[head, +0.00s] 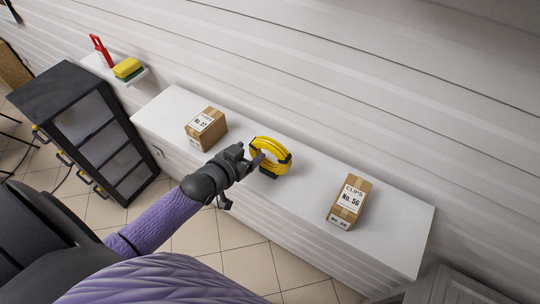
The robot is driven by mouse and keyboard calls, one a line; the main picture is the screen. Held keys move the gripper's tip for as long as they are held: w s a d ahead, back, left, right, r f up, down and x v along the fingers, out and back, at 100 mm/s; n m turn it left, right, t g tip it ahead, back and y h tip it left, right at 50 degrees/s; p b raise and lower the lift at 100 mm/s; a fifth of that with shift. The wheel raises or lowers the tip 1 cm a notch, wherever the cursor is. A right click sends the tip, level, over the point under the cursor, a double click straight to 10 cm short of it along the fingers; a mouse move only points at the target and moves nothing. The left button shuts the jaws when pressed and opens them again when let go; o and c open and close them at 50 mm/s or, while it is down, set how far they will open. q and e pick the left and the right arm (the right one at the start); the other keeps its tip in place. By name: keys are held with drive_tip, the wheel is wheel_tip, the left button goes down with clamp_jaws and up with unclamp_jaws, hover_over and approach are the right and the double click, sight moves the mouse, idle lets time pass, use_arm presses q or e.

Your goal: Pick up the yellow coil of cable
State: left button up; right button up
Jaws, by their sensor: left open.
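The yellow coil of cable (280,148) stands on the white cabinet top, near its middle. It is ring-shaped with dark bands around it. My left gripper (259,163) is right at the coil's left side, with its dark fingers overlapping the coil's opening in the head view. The gripper is open. I cannot tell whether a finger touches the coil. The gripper hides a small part of the coil's left edge. My right gripper is not in view.
On the white cabinet (389,222), a cardboard box marked No. 27 (207,128) stands left of the coil and a CLIPS box marked No. 56 (349,201) stands right.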

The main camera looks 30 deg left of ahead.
sight(252, 150)
use_arm(q)
drive_tip(key=x, duration=0.3)
drive_tip(key=shift+w+f, duration=0.15)
drive_tip(key=shift+w, duration=0.05)
drive_tip(key=shift+s, duration=0.1)
drive_tip(key=shift+c, duration=1.4)
clamp_jaws()
